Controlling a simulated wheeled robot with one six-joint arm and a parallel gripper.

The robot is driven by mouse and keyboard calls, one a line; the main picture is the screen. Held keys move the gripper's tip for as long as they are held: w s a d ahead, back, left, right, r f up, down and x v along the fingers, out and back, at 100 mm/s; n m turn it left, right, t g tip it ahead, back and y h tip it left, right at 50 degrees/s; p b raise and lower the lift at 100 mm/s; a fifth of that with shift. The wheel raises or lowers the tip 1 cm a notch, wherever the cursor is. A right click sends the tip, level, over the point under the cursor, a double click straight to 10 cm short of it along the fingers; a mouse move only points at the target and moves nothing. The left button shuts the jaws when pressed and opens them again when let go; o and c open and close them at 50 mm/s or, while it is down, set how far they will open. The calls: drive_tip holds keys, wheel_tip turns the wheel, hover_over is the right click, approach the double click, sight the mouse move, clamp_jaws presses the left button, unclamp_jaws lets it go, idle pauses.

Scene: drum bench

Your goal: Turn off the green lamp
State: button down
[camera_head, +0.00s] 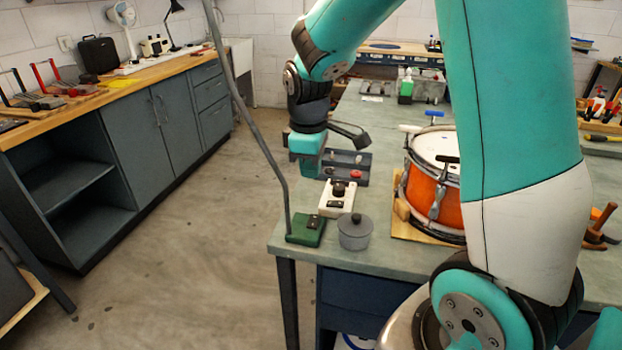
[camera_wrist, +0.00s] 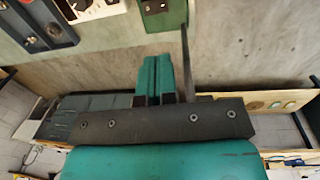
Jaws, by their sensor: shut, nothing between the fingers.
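The green lamp's base (camera_head: 306,230) sits at the near left corner of the bench, with a small dark switch (camera_head: 314,222) on its top. A grey pole rises from the base and leaves the head view at the top, so the lamp's head is hidden. The green base also shows at the top of the wrist view (camera_wrist: 163,17), with the pole beside the fingers. My gripper (camera_head: 306,172) is above the bench's left edge, farther back than the base and apart from it. Its teal fingers (camera_wrist: 155,80) are together and empty.
A white box with a black knob (camera_head: 338,197) and a grey lidded pot (camera_head: 354,232) stand close to the base. A dark tray (camera_head: 354,181) lies behind them. An orange drum (camera_head: 434,198) stands to the right. The floor left of the bench is clear.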

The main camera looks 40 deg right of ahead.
sight(314, 216)
idle(0.3)
drive_tip(key=w+d+b, duration=0.1)
drive_tip(key=b, duration=0.7)
drive_tip(key=f, duration=0.4)
drive_tip(key=d+f+b, duration=0.1)
drive_tip(key=f, duration=0.4)
drive_tip(key=w+f, duration=0.1)
drive_tip(key=f, duration=0.4)
drive_tip(key=shift+d, duration=0.2)
drive_tip(key=shift+r, duration=0.1)
